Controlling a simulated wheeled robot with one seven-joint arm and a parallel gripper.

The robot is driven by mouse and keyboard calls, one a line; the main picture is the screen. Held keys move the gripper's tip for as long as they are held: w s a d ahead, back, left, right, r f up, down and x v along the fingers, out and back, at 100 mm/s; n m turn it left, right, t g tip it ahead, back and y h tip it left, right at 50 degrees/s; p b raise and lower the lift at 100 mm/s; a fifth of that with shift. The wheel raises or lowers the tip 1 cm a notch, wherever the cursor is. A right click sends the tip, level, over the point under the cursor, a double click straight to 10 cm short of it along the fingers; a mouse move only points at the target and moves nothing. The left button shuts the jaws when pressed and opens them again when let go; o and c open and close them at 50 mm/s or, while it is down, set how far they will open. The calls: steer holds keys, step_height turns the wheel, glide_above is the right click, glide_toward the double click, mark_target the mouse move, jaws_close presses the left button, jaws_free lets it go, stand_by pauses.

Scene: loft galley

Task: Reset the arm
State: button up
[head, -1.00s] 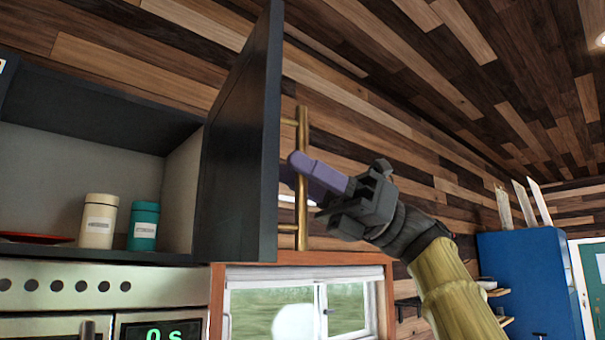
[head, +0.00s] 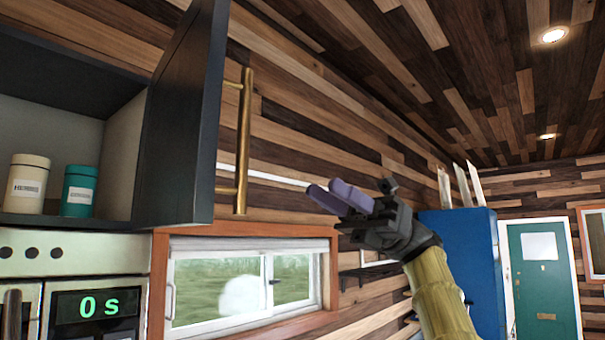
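My gripper (head: 328,195) is right of the open cabinet door (head: 185,125), in front of the wood-plank wall. Its two purple fingers appear slightly apart with nothing visible between them, though the view is oblique. The fingertips are clear of the brass door handle (head: 243,140), with a gap between them in the picture. My arm (head: 440,290) reaches up from the lower right.
The open cabinet holds a cream canister (head: 27,184) and a teal canister (head: 79,191). Below are an oven (head: 95,300) showing "0 s" and a window (head: 240,282). A blue fridge-like cabinet (head: 465,260) and a teal door (head: 541,275) stand at the right.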

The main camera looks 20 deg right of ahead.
steer(key=v, duration=0.2)
steer(key=shift+d+f, duration=0.15)
steer(key=shift+d, duration=0.15)
steer(key=shift+w, duration=0.1)
